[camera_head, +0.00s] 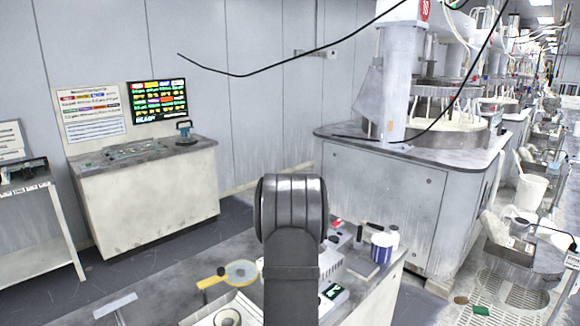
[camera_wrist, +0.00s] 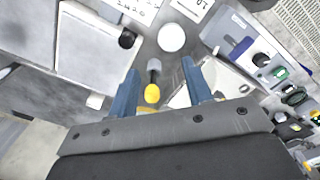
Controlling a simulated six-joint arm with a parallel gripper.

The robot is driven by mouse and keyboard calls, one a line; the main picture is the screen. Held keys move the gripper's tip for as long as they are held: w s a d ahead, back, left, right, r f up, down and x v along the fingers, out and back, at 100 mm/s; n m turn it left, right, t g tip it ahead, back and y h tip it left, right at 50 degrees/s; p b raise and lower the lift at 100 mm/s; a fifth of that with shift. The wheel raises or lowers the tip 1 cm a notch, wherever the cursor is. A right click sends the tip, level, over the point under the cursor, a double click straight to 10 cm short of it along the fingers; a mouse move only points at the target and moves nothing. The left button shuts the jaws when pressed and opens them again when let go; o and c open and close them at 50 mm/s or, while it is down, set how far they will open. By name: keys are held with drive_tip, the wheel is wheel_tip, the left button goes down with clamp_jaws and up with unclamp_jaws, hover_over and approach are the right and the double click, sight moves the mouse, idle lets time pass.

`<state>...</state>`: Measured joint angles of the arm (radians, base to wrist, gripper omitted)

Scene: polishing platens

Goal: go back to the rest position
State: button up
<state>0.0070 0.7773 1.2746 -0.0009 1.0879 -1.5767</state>
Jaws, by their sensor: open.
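My gripper (camera_wrist: 160,95) shows in the wrist view with its two blue fingers apart and nothing between them. It is above a grey bench top. Under the gap, a tool with a yellow end (camera_wrist: 152,93) and a dark shaft lies or stands on the bench; I cannot tell which. In the head view my dark arm rises in front of the bench and hides part of it. My gripper does not show there.
The bench (camera_head: 387,285) holds a yellow-handled round tool (camera_head: 238,273), a blue and white container (camera_head: 381,247) and small items. A control console (camera_head: 150,200) stands at the left. A large polishing machine (camera_head: 380,200) stands at the back right. A white round object (camera_wrist: 171,38) shows in the wrist view.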

drive_tip(key=s+a+r, duration=0.1)
drive_tip(key=s+a, duration=0.3)
drive_tip(key=s, duration=0.6)
drive_tip(key=s+a+r, duration=0.1)
drive_tip(key=s+a, duration=0.4)
drive_tip(key=s, duration=0.5)
drive_tip(key=a+f, duration=0.5)
drive_tip(key=a, duration=0.3)
drive_tip(key=shift+w+a+f, duration=0.2)
drive_tip(key=shift+w, duration=0.1)
drive_tip(key=shift+d+r, duration=0.1)
drive_tip(key=shift+d, duration=0.05)
